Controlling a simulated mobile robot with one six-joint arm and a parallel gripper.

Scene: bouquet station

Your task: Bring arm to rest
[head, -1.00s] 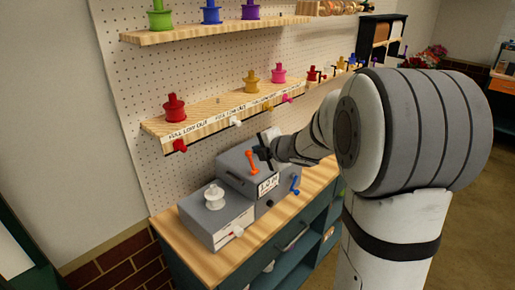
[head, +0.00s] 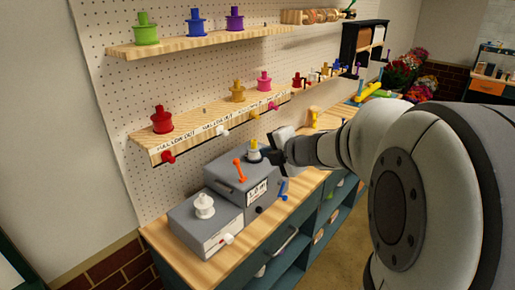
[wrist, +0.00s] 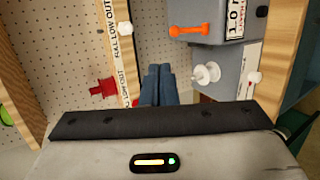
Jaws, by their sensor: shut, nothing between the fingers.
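My gripper (head: 264,156) is shut and empty, with its dark fingers together. In the head view it appears over the right end of the larger grey box, near a yellow-and-white spool (head: 254,149). In the wrist view its blue-grey fingers (wrist: 158,72) point away between the shelf edge and the grey boxes, touching nothing that I can see. My arm reaches in from the right and hides part of the bench behind it.
The larger grey box (head: 228,180) has an orange handle (head: 240,170). A smaller grey box (head: 204,226) carries a white spool (head: 204,205). The lower shelf (head: 190,139) holds a red spool (head: 162,120) and others. The wooden bench (head: 180,252) has bare room at front left.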

